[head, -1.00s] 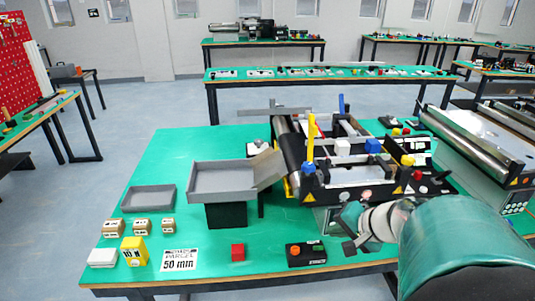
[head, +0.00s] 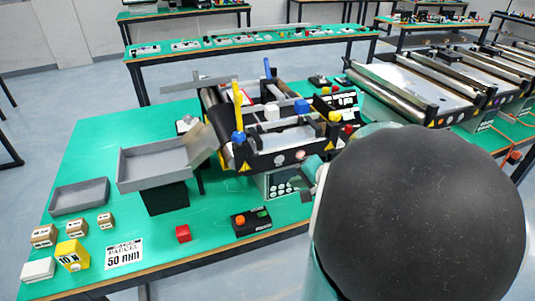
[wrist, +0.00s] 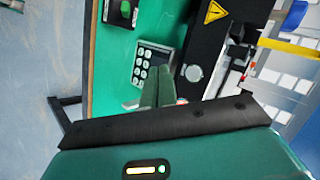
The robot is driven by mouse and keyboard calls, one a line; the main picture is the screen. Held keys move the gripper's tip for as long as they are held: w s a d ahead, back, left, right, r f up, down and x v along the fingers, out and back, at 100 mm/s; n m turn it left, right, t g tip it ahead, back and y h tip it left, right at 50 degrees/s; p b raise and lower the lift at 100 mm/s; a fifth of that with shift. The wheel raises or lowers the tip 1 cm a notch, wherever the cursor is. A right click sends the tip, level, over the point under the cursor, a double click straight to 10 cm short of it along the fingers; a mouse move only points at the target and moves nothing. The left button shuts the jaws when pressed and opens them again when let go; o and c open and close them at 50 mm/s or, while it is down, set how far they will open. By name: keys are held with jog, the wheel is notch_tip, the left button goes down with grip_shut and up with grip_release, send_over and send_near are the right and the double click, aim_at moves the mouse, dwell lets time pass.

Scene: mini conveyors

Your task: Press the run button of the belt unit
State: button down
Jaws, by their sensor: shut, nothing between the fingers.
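The belt unit (head: 262,148) stands on the green table, with a black side rail and a grey keypad panel below it. A pale round button (head: 300,155) sits on the rail's front side; it also shows in the wrist view (wrist: 193,73), right of my fingers. I cannot read a label that marks it as the run button. The keypad panel (wrist: 152,65) lies just beyond my fingertips in the wrist view. My gripper (wrist: 157,84) is shut and empty, and its contact with the unit cannot be judged. In the head view my arm hides most of it.
A black box (head: 239,222) with orange and green buttons stands near the table's front edge. Table between cube and box is clear.

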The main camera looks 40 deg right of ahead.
aim_at(279, 160)
jog(key=w+d, duration=0.2)
jog(key=w, duration=0.4)
jog(key=shift+w, duration=0.25)
jog(key=shift+w, duration=0.1)
dwell(1.7)
jog(key=shift+w+d, duration=0.1)
jog(key=shift+w, duration=0.2)
